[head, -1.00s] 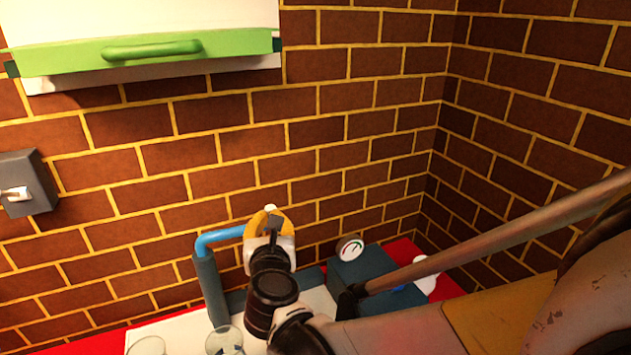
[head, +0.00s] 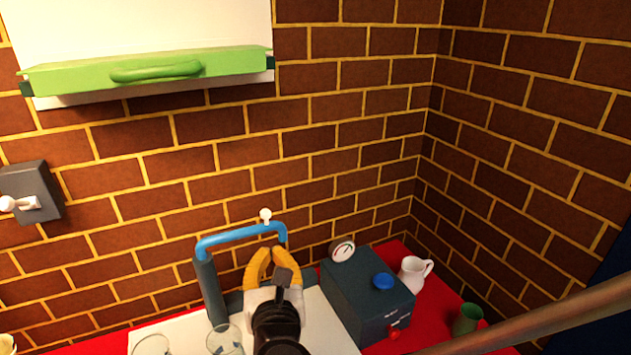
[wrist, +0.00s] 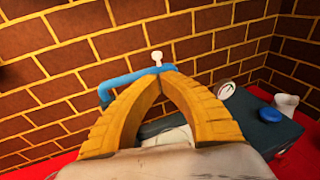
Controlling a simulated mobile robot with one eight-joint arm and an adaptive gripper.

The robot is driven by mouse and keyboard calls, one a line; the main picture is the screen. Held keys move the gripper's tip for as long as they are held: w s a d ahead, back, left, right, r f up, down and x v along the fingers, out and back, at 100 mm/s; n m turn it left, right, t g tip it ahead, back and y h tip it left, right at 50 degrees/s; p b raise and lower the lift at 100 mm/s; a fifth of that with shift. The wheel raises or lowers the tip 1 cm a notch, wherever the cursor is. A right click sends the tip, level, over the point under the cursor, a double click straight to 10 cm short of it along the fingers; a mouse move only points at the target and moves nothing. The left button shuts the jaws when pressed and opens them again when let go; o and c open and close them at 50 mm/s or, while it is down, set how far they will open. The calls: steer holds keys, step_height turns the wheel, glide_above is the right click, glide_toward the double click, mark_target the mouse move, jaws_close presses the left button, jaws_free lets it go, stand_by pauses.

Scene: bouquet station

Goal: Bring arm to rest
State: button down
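My gripper (head: 270,252) has yellow fingers and is in front of the blue pipe of a dark-based tap (head: 240,232). In the wrist view, the fingertips of my gripper (wrist: 161,79) meet, with nothing seen between them. Behind them are the blue tap pipe (wrist: 120,85) and its white knob (wrist: 156,57). Whether the fingers touch the pipe cannot be told. My arm comes up from the bottom of the head view.
A dark box (head: 365,300) with a gauge, blue button and red knob stands right of my gripper. Beyond it are a white jug (head: 413,272) and a green vase (head: 467,319). Glasses (head: 225,340) stand at bottom left. Brick walls rise behind and right.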

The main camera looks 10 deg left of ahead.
steer(key=d+f+m+g+h, duration=0.3)
steer(key=d+m+g+h, duration=0.25)
steer(key=d+m, duration=1.8)
steer(key=s+d+f+m+g, duration=0.1)
steer(key=s+d+m+g, duration=0.2)
steer(key=s+d+m, duration=0.6)
steer(key=s+m+y, duration=0.1)
steer(key=s+m, duration=0.1)
steer(key=m, duration=0.4)
steer(key=shift+s+f+m, duration=0.25)
steer(key=shift+m, duration=0.1)
